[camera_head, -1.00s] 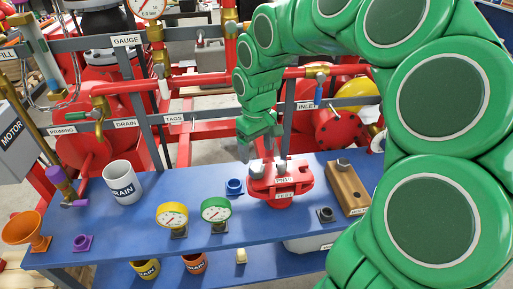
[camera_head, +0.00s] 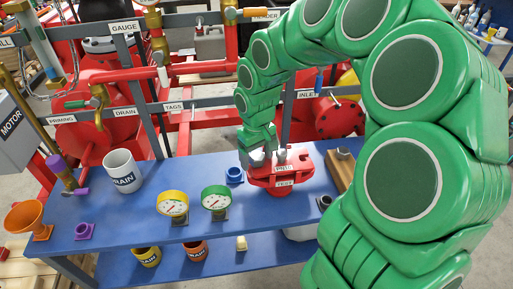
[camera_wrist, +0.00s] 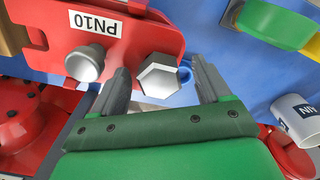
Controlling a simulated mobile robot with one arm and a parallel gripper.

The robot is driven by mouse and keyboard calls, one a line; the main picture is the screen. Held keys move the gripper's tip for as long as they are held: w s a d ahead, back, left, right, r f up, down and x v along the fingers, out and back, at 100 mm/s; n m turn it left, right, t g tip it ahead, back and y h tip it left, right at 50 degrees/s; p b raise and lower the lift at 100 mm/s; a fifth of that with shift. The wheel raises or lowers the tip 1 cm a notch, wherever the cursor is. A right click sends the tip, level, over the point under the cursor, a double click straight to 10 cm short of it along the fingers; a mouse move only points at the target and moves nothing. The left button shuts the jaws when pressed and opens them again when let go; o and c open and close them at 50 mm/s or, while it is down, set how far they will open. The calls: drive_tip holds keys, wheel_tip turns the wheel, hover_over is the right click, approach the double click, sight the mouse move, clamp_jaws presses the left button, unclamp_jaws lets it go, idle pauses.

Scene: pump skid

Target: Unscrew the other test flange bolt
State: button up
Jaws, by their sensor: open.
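The red test flange (camera_head: 315,176) stands on the blue bench, and its PN10 label shows in the wrist view (camera_wrist: 98,24). In the wrist view a grey hex bolt head (camera_wrist: 159,76) lies in line with the gap between my fingers. A rounder grey metal piece (camera_wrist: 85,63) stands on the flange to its left, outside the fingers. My gripper (camera_wrist: 162,84) is open, one finger on each side of the hex head, with no clear contact. In the head view my gripper (camera_head: 264,160) is at the flange's left end and partly hides it.
A wooden block (camera_head: 337,172) with a grey bolt head stands right of the flange, partly hidden by my arm. A blue fitting (camera_head: 234,175), green gauge (camera_head: 215,198), yellow gauge (camera_head: 172,203) and white drain cup (camera_head: 122,171) stand to the left. Red pipework is behind.

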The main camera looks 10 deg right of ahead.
drive_tip(key=shift+f, duration=0.1)
drive_tip(key=c, duration=1.2)
drive_tip(key=shift+o, duration=0.2)
drive_tip(key=n, duration=0.3)
drive_tip(key=shift+n, duration=0.4)
drive_tip(key=n, duration=0.3)
drive_tip(key=shift+n, duration=0.4)
drive_tip(key=n, duration=0.7)
drive_tip(key=o, duration=1.1)
drive_tip(key=shift+o, duration=0.2)
